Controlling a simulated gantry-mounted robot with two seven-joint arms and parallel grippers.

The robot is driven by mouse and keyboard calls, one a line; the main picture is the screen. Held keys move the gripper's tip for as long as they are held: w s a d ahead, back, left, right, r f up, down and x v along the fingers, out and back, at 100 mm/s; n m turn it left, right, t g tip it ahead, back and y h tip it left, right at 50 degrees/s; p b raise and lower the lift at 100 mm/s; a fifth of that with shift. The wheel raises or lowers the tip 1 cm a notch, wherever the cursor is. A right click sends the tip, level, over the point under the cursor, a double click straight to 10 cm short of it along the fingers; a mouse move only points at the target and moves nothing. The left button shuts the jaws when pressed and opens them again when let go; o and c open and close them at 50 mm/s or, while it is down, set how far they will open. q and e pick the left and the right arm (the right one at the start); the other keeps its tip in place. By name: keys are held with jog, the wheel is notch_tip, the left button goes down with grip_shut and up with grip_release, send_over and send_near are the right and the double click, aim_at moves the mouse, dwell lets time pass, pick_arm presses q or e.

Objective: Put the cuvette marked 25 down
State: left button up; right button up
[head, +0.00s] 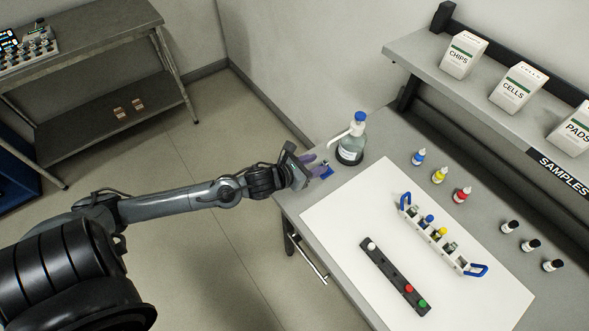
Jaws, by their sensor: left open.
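My left gripper (311,168) reaches in from the left over the near left corner of the bench, and its jaws are open. A small blue object (327,172) shows right at its fingertips; I cannot tell whether it touches them or what it is. No mark 25 can be read anywhere, so I cannot tell which thing is the cuvette. A white rack (463,263) with blue end handles stands on the white mat (345,222) and holds several small pieces, some with blue or yellow tops. My right gripper is out of view.
A wash bottle (351,149) with a blue cap stands just beyond the gripper. A black strip (385,272) with white, red and green knobs lies on the mat. Dropper bottles (439,175) and dark-capped vials (531,245) stand behind. The mat's left part is clear.

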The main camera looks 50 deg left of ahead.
pick_arm(q)
jog(key=v, duration=0.8)
jog(key=shift+s+p, duration=0.25)
jog(key=shift+p, duration=0.05)
jog(key=shift+r, duration=0.1)
jog(key=s+d+f+n, duration=0.1)
jog(key=d+n, duration=0.1)
jog(key=s+d+f+n, duration=0.1)
jog(key=n, duration=0.2)
jog(key=s+d+n+g+y, duration=0.1)
jog(key=d+n, duration=0.1)
jog(key=n, duration=0.1)
jog(key=shift+d+f, duration=0.3)
jog(key=shift+f, duration=0.1)
jog(key=s+d+f+n+g, duration=0.2)
jog(key=s+d+n+g, duration=0.3)
jog(key=n, duration=0.8)
jog(key=s+d+f+n+g, duration=0.3)
jog(key=s+n, duration=0.4)
jog(key=n, duration=0.6)
notch_tip(320, 180, up, 27)
jog(key=p, duration=2.6)
jog(key=shift+a+f+n+g, duration=0.2)
jog(key=shift+a+n+g, duration=0.1)
jog(key=shift+n+g, duration=0.1)
